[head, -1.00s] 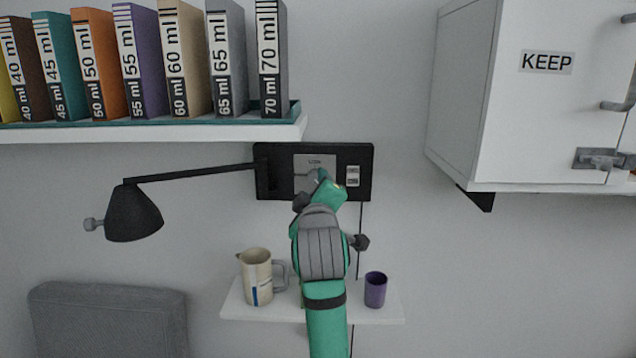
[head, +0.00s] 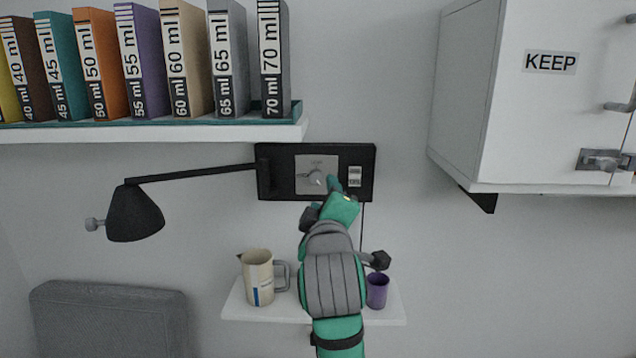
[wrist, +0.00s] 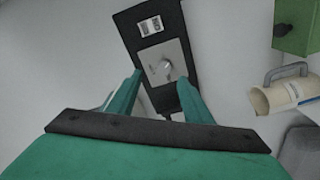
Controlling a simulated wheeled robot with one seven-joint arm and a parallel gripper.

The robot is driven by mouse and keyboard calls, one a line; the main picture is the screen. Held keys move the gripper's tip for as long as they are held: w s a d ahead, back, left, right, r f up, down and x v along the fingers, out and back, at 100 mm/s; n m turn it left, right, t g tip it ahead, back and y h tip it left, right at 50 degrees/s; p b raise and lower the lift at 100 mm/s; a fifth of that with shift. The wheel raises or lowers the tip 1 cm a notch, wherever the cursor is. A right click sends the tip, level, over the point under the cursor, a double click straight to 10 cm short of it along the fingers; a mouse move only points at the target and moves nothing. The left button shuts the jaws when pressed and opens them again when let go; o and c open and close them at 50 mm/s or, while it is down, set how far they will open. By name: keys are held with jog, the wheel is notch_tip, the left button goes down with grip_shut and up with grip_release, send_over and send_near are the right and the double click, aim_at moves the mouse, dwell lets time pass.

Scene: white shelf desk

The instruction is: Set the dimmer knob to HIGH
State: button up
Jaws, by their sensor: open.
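The dimmer knob (head: 317,177) is a small grey round knob on a light grey square plate (head: 304,161), set in a black wall panel (head: 285,190). A pointer line runs left from the knob; the label above it is too small to read. In the wrist view the knob (wrist: 165,68) shows just beyond and between my fingertips. My gripper (head: 331,183) is open and empty, slightly right of and below the knob in the head view. In the wrist view my gripper (wrist: 162,80) has its two green fingers apart, not touching the knob.
A black lamp (head: 135,212) reaches left from the panel. Below, a shelf (head: 237,307) holds a cream pitcher (head: 259,277) and purple cup (head: 377,291). A book shelf (head: 150,132) and KEEP cabinet (head: 540,110) flank above.

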aim_at(316, 179)
jog(key=w+n, duration=0.3)
jog(key=n, duration=0.2)
jog(key=w+a+n, duration=0.1)
jog(key=w+n, duration=0.3)
jog(key=n, duration=0.1)
jog(key=w+a+n, duration=0.1)
jog(key=w+n, duration=0.3)
jog(key=n, duration=0.1)
jog(key=shift+a+f, duration=0.2)
jog(key=shift+f, duration=0.15)
jog(key=shift+s+a, duration=0.1)
jog(key=c, duration=1.1)
